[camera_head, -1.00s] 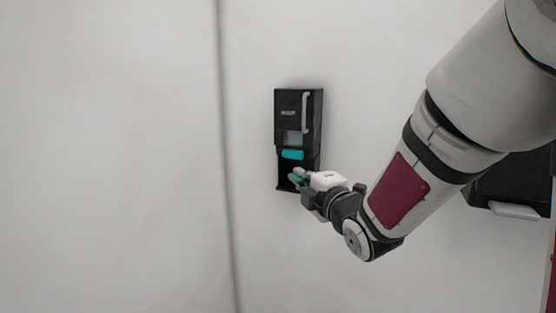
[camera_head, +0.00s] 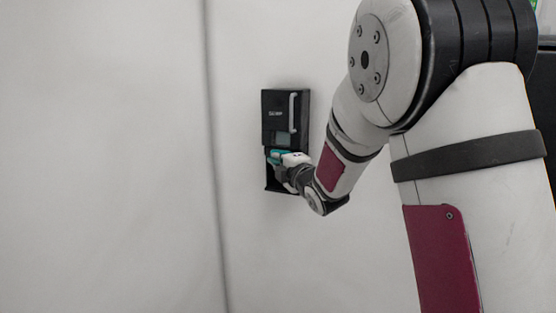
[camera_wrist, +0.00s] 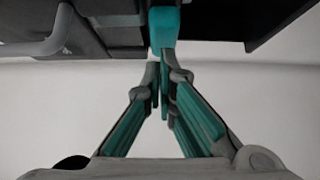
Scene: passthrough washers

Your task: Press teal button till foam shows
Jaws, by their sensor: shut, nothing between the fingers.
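The black wall dispenser (camera_head: 286,110) hangs on the white wall in the head view, with a grey handle and a small window on its front. The teal button (camera_wrist: 165,24) shows at the top middle of the wrist view, right at my fingertips; in the head view my gripper (camera_head: 276,161) covers most of it. My gripper is shut and empty, its teal-padded fingertips (camera_wrist: 161,82) together just below the button in the wrist view. I cannot tell whether they touch it or whether it is pressed in. No foam is visible.
A vertical seam (camera_head: 212,150) runs down the wall left of the dispenser. A dark object (camera_head: 547,90) stands at the right edge, partly behind my arm. The wall around the dispenser is bare.

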